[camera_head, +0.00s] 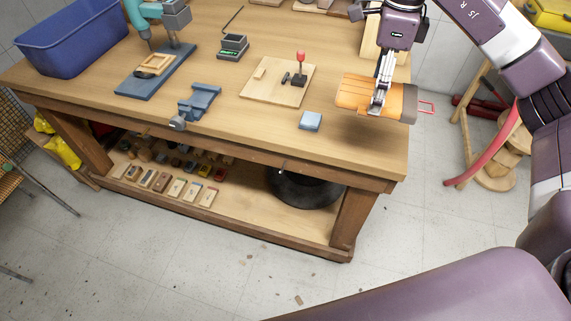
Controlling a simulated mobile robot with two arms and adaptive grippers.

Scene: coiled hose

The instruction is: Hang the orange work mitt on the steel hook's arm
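The orange work mitt (354,94) is at the right end of the wooden workbench, with a grey cuff (409,104) and a red loop (427,107) on its right side. My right gripper (378,104) comes down from above with its fingers at the mitt near the cuff, and appears shut on it. A shadow on the bench below suggests the mitt is held above the top. A thin dark bent rod (232,18) stands at the back of the bench; I cannot tell whether it is the steel hook. My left gripper is not in view.
The workbench (250,120) holds a blue bin (70,45), a teal press (150,12), a blue vise (199,101), a board with a red-knobbed lever (300,57) and a light blue block (311,121). A wooden stand with a red hose (485,160) is at right.

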